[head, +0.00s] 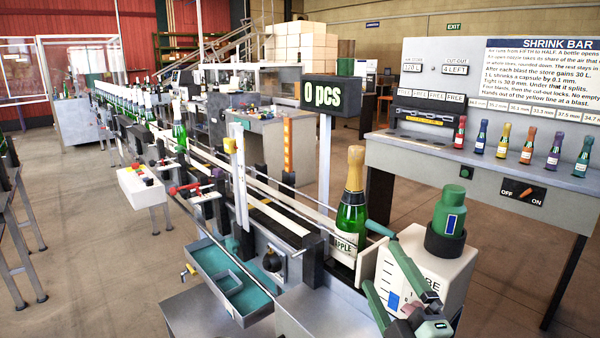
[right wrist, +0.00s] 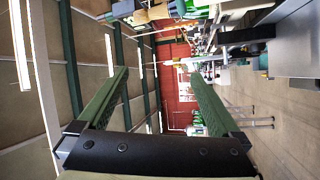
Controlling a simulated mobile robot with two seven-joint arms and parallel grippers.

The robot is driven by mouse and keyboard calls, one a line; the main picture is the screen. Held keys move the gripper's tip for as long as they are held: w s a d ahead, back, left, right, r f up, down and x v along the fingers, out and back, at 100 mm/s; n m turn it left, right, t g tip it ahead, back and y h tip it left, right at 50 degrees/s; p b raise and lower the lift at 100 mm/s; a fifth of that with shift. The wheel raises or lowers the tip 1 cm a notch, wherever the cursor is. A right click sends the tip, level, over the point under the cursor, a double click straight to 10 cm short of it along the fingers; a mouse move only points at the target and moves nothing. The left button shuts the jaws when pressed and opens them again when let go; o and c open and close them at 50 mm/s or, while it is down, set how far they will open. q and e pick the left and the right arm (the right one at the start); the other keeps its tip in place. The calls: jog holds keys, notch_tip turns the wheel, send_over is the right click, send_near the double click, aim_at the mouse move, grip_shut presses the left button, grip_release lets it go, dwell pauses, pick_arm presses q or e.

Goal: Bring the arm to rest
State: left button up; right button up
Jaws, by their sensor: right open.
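My right gripper (head: 377,262) reaches in at the lower right of the head view, its two green fingers spread apart with nothing between them. In the right wrist view the same gripper (right wrist: 158,76) is open and empty, with the hall, turned sideways, behind it. A green bottle (head: 350,218) with a gold top and a pale label stands upright at the near end of the line, just behind the fingers in the picture. I cannot tell the exact gap between them. My left gripper is not in view.
A teal-lined tray (head: 247,300) lies left of the line. Open floor (head: 90,250) is at the left.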

jog(key=s+d+f+m+g+h, duration=0.2)
jog(key=f+m, duration=0.1)
jog(key=f, duration=0.3)
jog(key=s+d+f+m+g+h, duration=0.2)
jog(key=f+m+g, duration=0.15)
jog(key=f, duration=0.35)
jog(key=s+d+f+m+g, duration=0.2)
jog(key=s+f+m+g, duration=0.25)
jog(key=s+f, duration=0.55)
jog(key=s+d+f+m+g, duration=0.2)
jog(key=s+f+m+g, duration=0.3)
jog(key=s+f, duration=0.5)
jog(key=w+a+f+n+t+y, duration=0.1)
jog(key=w+a+f+t, duration=0.2)
jog(key=f, duration=0.5)
jog(key=shift+a+f+t+y+p, duration=0.2)
jog(key=shift+a+t+y+p, duration=0.2)
jog(key=shift+a+t, duration=0.35)
